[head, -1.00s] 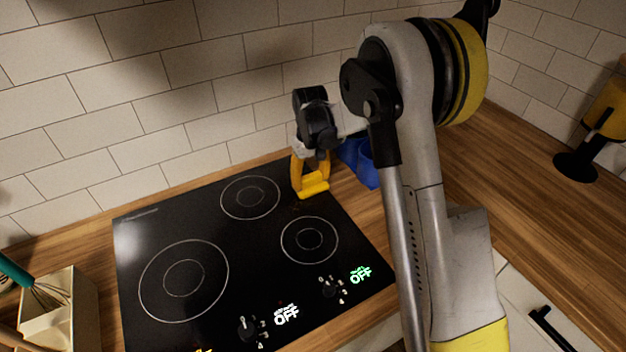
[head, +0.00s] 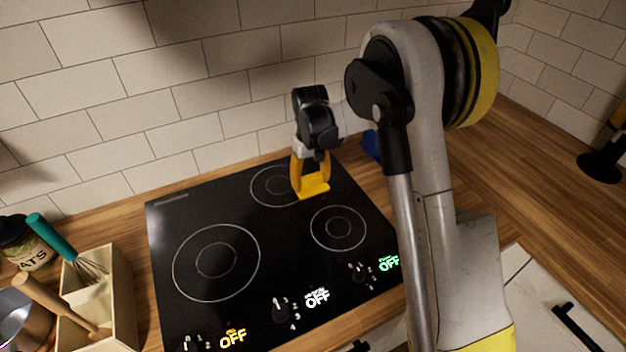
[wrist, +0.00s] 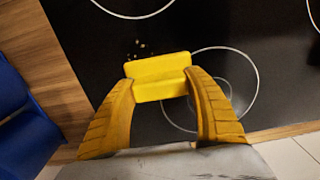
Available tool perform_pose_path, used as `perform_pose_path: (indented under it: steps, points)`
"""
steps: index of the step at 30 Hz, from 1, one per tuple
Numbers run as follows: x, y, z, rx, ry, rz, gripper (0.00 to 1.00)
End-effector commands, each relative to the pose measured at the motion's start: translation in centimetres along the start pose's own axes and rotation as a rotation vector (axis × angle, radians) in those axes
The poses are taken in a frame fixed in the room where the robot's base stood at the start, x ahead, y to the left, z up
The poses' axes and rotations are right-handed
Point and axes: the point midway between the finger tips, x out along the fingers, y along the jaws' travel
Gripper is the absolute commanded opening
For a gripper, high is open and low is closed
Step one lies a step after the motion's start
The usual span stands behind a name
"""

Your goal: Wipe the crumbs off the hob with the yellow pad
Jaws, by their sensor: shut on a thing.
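My gripper (head: 311,178) is shut on the yellow pad (head: 315,191). It holds the pad at the back right of the black hob (head: 270,225), over the right side of the rear ring. In the wrist view, the fingers (wrist: 162,80) grip the pad (wrist: 160,66) at both sides. A few small pale crumbs (wrist: 140,49) lie on the hob (wrist: 220,35) just beyond the pad's edge, between two rings. I cannot tell whether the pad touches the glass. I cannot make out the crumbs in the head view.
A wooden utensil box (head: 118,290) with a whisk (head: 85,265) and a jar (head: 28,245) stand left of the hob. Something blue (head: 371,146) stands right of it, also in the wrist view (wrist: 25,125). The tiled wall (head: 200,90) is close behind. Control knobs (head: 280,309) line the front.

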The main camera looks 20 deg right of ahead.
Motion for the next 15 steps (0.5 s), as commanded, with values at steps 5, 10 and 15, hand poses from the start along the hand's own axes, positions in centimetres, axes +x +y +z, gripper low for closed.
perform_pose_path:
  steps: [5,10,15]
  points:
    - [-2.8,-0.1,0.1,0.0,0.0,0.0,0.23]
    - [-4.2,-0.2,0.1,0.001,0.0,0.0,0.23]
    - [-5.8,-0.2,0.1,0.001,0.0,0.0,0.23]
